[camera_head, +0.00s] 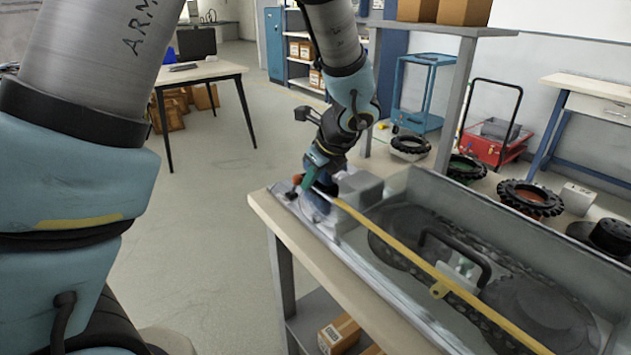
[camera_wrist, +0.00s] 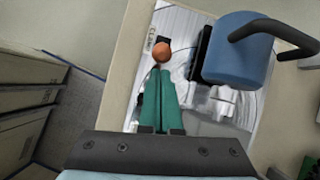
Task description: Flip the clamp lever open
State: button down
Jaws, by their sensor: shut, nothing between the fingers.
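The clamp lever's orange ball knob (camera_wrist: 162,52) shows in the wrist view at the tips of my gripper, over a pale plate. The rest of the lever is mostly hidden; a small dark piece shows beside the ball. My gripper (camera_wrist: 161,76) has its two green fingers together, with nothing between them. The fingertips appear at or just short of the ball; I cannot tell whether they touch it. In the head view the orange knob (camera_head: 297,179) is at the near left end of the bench, beside my gripper (camera_head: 306,181), which points down there.
A blue cylinder (camera_wrist: 238,52) with a black bent handle stands just right of the fingers in the wrist view. In the head view a grey open tray (camera_head: 415,180) holds a chain drive, crossed by a yellow bar (camera_head: 400,253). Open floor lies left of the bench.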

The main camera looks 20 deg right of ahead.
jog(key=shift+w+r+p, duration=0.1)
jog(key=shift+r+p, duration=0.05)
jog(key=shift+p, duration=0.15)
jog(key=shift+w+a+r+p, duration=0.1)
jog(key=shift+r+p, duration=0.05)
jog(key=shift+p, duration=0.25)
jog(key=shift+g, duration=0.4)
